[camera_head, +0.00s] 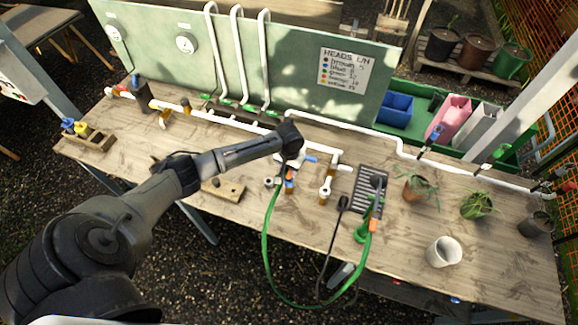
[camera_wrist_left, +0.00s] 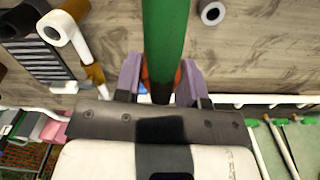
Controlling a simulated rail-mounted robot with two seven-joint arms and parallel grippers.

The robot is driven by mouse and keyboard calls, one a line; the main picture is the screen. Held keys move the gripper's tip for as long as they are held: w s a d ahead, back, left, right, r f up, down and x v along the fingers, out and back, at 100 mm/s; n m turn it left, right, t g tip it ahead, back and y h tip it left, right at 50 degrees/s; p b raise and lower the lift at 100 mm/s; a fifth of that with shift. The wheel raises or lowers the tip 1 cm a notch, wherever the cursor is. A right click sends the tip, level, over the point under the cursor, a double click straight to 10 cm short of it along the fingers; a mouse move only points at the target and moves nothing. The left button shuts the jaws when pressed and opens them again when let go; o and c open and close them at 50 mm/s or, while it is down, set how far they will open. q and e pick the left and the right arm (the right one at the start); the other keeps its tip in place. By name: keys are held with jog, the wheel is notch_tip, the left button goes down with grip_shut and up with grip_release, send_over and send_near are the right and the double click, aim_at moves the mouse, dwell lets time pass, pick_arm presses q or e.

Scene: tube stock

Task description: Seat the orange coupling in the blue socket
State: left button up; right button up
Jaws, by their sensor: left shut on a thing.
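My left gripper (camera_head: 289,176) is over the middle of the bench, its fingers mostly hidden behind the wrist. In the left wrist view its purple fingers (camera_wrist_left: 160,80) are closed on an orange coupling (camera_wrist_left: 178,74). The green hose (camera_wrist_left: 165,35) rises from the coupling and covers much of it. In the head view the hose (camera_head: 267,235) hangs in a loop past the bench's front edge. A small blue part (camera_head: 311,159) shows beside the gripper; I cannot tell whether it is the blue socket. My right gripper is not in view.
White pipes (camera_head: 240,122) run along the bench (camera_head: 410,278). A white standing pipe (camera_head: 325,187), a dark grate (camera_head: 368,188) and a second orange piece (camera_head: 373,226) on the hose are to the right. Potted plants (camera_head: 416,188) and a white cup (camera_head: 443,252) stand farther right.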

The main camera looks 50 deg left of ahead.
pick_arm(q)
jog(key=shift+f, duration=0.35)
dwell(0.4)
jog(key=shift+f, duration=0.3)
dwell(0.5)
jog(key=shift+f, duration=0.35)
jog(key=shift+f, duration=0.15)
jog(key=shift+f, duration=0.55)
dwell(0.9)
jog(key=o, duration=1)
